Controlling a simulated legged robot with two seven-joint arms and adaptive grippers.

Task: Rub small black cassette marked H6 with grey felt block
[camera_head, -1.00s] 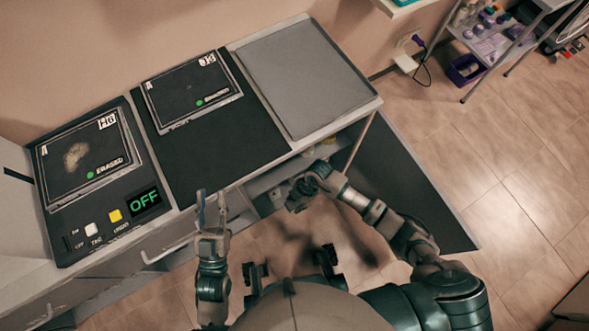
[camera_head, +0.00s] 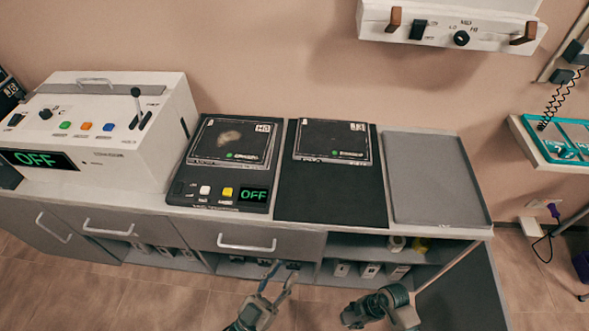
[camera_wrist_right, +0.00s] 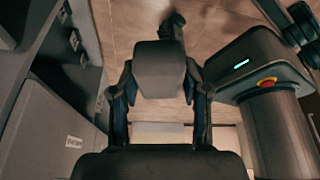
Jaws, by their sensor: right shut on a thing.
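The small black cassette marked H6 (camera_head: 255,152) lies flat on a black panel with buttons and a green OFF display. A pale smudge shows on its upper left part. My right gripper (camera_head: 363,310) is low in front of the cabinet, right of and below the cassette. In the right wrist view it is shut on a grey block (camera_wrist_right: 160,70), which looks like the felt block. My left gripper (camera_head: 280,279) is open and empty in front of the cabinet, below the panel. Both grippers are apart from the cassette.
A second black cassette (camera_head: 332,140) lies on a dark mat (camera_head: 330,195). A grey tray (camera_head: 435,180) to its right is empty. A white control box (camera_head: 100,130) stands left. Open shelves and handled drawers (camera_head: 245,240) are below the counter.

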